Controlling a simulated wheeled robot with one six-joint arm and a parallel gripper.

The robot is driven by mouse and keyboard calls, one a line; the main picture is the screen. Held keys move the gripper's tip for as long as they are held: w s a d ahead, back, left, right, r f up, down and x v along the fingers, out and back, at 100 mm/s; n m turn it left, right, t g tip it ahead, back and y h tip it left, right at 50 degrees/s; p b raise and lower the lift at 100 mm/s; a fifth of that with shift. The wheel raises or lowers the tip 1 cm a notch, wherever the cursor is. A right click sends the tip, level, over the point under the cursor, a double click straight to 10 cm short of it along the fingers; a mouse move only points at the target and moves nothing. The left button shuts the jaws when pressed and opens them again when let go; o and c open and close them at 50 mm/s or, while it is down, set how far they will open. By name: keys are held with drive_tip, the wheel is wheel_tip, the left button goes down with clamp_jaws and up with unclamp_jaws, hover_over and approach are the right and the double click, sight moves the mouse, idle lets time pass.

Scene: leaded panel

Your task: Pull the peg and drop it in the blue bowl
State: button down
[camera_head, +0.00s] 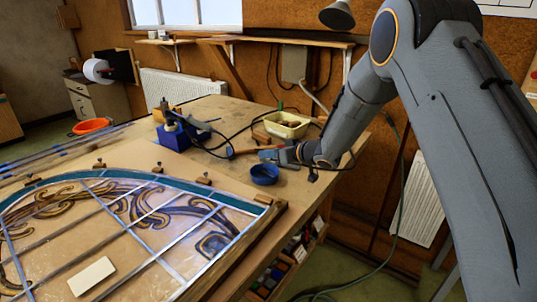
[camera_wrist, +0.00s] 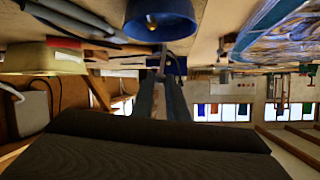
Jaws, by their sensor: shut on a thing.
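The blue bowl (camera_head: 265,174) stands on the workbench near its right edge; in the wrist view it appears at the top (camera_wrist: 172,28), just past my fingertips. My gripper (camera_head: 272,155) is over the bench just behind the bowl in the head view. In the wrist view its two dark fingers (camera_wrist: 161,76) are close together, shut on a thin thing, apparently the peg (camera_wrist: 163,58). A small pale-tipped thing (camera_wrist: 151,20) shows against the bowl; I cannot tell whether it is in it or in front. Brown wooden blocks (camera_head: 204,179) stand along the leaded panel's (camera_head: 110,225) curved edge.
A cream tray (camera_head: 286,126) with things in it stands behind my gripper. A blue box (camera_head: 174,137) with a tool and cable is to the left. A pale block (camera_head: 92,276) lies on the panel. An orange bowl (camera_head: 91,126) is farther back left.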

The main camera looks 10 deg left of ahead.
sight(268, 165)
drive_tip(key=shift+f+b, duration=1.35)
drive_tip(key=shift+f, duration=1.2)
idle(1.2)
drive_tip(key=c, duration=1.7)
unclamp_jaws()
drive_tip(key=shift+o, duration=0.2)
